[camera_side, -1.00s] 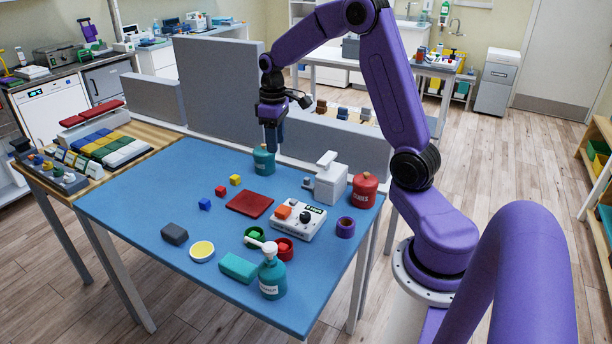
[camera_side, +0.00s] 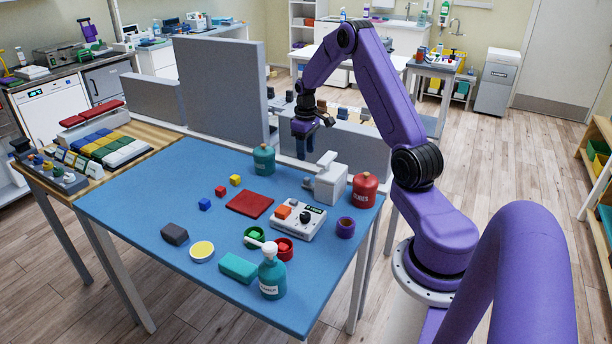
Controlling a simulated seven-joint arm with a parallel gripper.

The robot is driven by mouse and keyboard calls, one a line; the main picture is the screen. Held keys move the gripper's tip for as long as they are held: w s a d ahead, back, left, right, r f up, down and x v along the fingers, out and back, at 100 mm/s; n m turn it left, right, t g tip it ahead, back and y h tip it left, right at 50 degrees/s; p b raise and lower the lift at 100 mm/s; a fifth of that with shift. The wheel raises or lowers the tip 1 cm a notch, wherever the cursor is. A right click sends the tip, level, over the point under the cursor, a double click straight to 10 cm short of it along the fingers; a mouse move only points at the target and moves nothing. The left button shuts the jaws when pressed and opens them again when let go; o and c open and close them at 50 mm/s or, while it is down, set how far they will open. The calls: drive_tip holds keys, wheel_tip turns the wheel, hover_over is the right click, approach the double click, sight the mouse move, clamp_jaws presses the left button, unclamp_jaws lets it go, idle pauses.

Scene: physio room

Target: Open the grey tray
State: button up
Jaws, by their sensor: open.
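A pale grey box-shaped unit (camera_side: 331,184) stands at the back right of the blue table, with a raised piece on top and a small handle-like part on its left side. It is the likeliest grey tray, but I cannot tell for sure, nor whether it is open. My gripper (camera_side: 305,156) is open, pointing down, just behind and above the unit's left side, apart from it. Its fingers look empty but are small and dark here. A dark grey block (camera_side: 174,233) lies at the table's front left.
A teal bottle (camera_side: 264,160) stands left of my gripper and a red jar (camera_side: 364,190) right of the unit. A control box (camera_side: 298,222) sits in front. A tall grey partition (camera_side: 222,90) rises behind. Bare blue table (camera_side: 150,195) lies at the left.

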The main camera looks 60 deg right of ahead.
sight(306, 178)
wheel_tip(306, 178, down, 10)
drive_tip(key=shift+f, duration=0.1)
drive_tip(key=shift+c, duration=0.3)
clamp_jaws()
